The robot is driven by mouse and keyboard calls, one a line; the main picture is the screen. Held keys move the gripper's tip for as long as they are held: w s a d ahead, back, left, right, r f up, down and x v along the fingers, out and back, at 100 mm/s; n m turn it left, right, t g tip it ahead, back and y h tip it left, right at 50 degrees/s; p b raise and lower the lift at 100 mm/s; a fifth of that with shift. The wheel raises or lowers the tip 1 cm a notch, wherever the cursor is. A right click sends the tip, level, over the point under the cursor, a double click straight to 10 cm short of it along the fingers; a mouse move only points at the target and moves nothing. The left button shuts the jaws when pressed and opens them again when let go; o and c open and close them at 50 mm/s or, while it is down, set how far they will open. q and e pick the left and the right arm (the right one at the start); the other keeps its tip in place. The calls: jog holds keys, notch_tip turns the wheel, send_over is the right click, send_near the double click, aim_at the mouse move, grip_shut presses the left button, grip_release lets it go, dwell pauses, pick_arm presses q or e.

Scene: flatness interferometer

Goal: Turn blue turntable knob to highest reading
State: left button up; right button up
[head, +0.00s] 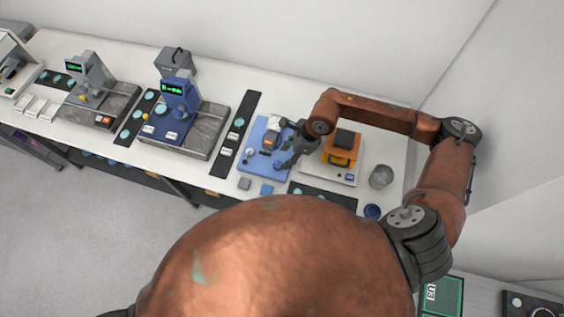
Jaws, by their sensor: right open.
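A blue base plate (259,160) on the bench carries a grey and white unit with a small orange-red face (271,138). A small pale round part (249,152) sits at the plate's left side; whether it is the turntable knob is too small to tell. No reading can be made out on this unit. My right gripper (282,160) is open, pointing down and left over the right part of the blue plate, and it hides some of it. Whether it touches anything cannot be told. My left gripper is not in view.
Right of the gripper stands an orange and black unit (342,150) on a pale base, then a grey round bowl (381,176) and a blue cup (372,211). A blue instrument with a green display (178,90) stands left. Small grey and blue blocks lie in front.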

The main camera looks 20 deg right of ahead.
aim_at(278, 164)
jog(key=p+x, duration=0.1)
jog(key=x, duration=0.5)
jog(key=shift+a+f, duration=0.15)
jog(key=shift+c, duration=0.7)
jog(key=c, duration=1)
jog(key=shift+s+m+t+h+b, duration=0.15)
jog(key=shift+m+t, duration=0.25)
jog(key=shift+m, duration=0.65)
jog(key=shift+w+m+t+h+b, duration=0.15)
jog(key=shift+m+t+b, duration=0.2)
jog(key=shift+m, duration=0.7)
jog(key=shift+s, duration=0.1)
jog(key=o, duration=1.1)
jog(key=shift+o, duration=0.2)
